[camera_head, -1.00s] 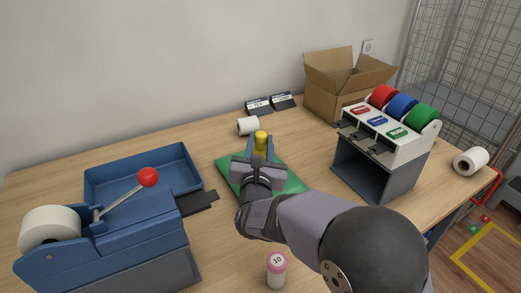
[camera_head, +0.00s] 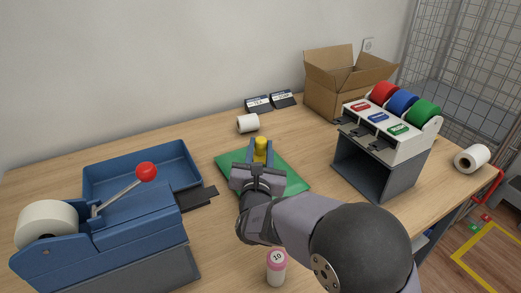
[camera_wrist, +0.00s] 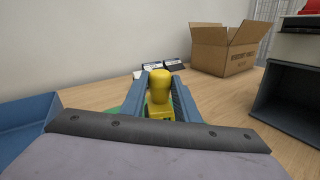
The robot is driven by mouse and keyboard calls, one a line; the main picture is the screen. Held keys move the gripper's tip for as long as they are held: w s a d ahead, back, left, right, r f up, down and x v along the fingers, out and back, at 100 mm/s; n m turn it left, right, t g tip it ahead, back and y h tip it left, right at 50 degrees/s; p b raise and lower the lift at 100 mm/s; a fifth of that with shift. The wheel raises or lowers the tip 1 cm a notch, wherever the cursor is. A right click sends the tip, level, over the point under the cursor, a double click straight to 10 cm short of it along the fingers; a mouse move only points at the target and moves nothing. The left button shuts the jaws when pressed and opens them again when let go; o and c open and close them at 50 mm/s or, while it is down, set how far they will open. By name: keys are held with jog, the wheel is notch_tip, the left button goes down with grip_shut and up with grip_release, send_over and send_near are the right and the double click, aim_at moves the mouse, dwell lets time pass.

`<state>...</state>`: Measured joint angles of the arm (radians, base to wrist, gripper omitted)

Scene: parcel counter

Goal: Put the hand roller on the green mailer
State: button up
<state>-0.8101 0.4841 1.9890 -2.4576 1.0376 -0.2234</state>
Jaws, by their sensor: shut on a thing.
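The hand roller shows as a yellow handle (camera_head: 260,145) in the head view and as a yellow knob and body (camera_wrist: 160,88) in the wrist view. My gripper (camera_head: 259,156) is shut on it, with a blue finger on each side. The green mailer (camera_head: 287,178) lies flat on the counter, below and around my gripper in the head view. My gripper hides the roller's lower part, so I cannot tell whether it touches the mailer. A strip of the mailer (camera_wrist: 116,110) shows in the wrist view.
A blue tape machine (camera_head: 130,225) with a red-knobbed lever and a blue tray (camera_head: 92,186) stand left. A tape dispenser (camera_head: 385,150) and cardboard box (camera_head: 335,92) stand right. A white roll (camera_head: 247,123) lies behind the mailer.

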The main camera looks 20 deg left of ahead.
jog(key=shift+f, duration=0.6)
jog(key=o, duration=1.1)
jog(key=shift+f, duration=0.1)
jog(key=shift+r, duration=0.3)
jog(key=shift+r+p, duration=0.75)
jog(key=shift+p, duration=0.2)
jog(key=b+v, duration=0.2)
jog(key=v, duration=1)
jog(key=shift+d+b, duration=0.1)
jog(key=shift+b, duration=0.25)
